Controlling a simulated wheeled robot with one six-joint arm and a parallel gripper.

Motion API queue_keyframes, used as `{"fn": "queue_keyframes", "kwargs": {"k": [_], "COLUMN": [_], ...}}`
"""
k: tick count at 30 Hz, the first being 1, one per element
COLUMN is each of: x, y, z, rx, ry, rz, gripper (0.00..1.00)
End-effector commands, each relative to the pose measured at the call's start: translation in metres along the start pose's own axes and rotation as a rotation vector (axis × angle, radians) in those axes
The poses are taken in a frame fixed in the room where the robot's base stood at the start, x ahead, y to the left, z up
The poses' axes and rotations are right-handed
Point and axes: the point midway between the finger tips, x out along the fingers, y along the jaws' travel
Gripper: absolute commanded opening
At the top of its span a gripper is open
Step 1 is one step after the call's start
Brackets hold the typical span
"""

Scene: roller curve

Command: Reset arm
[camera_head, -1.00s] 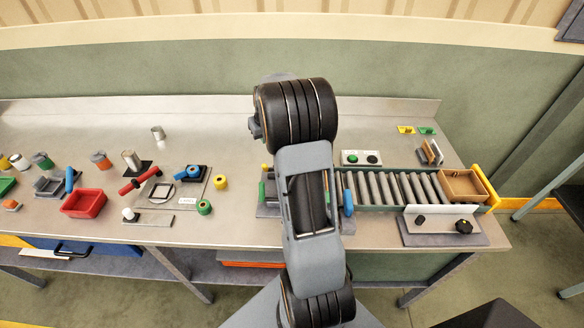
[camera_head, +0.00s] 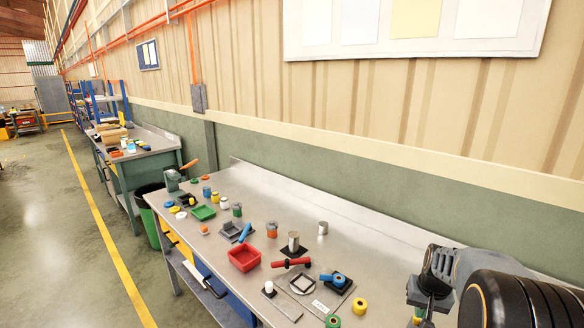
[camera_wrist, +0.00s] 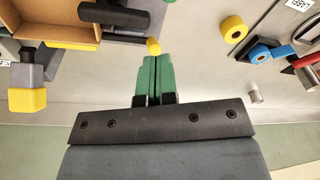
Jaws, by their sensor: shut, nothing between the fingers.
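My gripper (camera_wrist: 155,80) is shut and empty in the wrist view, its two green fingers side by side over the grey metal bench (camera_wrist: 200,70). My arm enters the head view at the lower right corner. The gripper's fingertips there are small and partly cut off near the bottom edge, so their state is unclear in that view. The fingers appear clear of the bench items, with a small yellow piece (camera_wrist: 153,46) showing just past their tips.
Open floor (camera_head: 60,230) lies left.

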Motion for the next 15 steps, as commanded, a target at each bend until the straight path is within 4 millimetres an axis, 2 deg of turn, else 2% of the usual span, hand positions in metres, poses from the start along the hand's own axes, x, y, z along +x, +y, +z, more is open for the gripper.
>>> {"fn": "queue_keyframes", "kwargs": {"k": [3,9,12,15], "x": [-0.030,-0.069,-0.082,-0.092], "y": [-0.030,-0.072,-0.084,-0.094], "z": [0.042,0.116,0.143,0.161], "rx": [-0.034,-0.131,-0.188,-0.244], "ry": [0.009,0.066,0.112,0.163], "rz": [0.003,0.000,-0.009,-0.022], "gripper": [0.00,0.00,0.00,0.00]}}
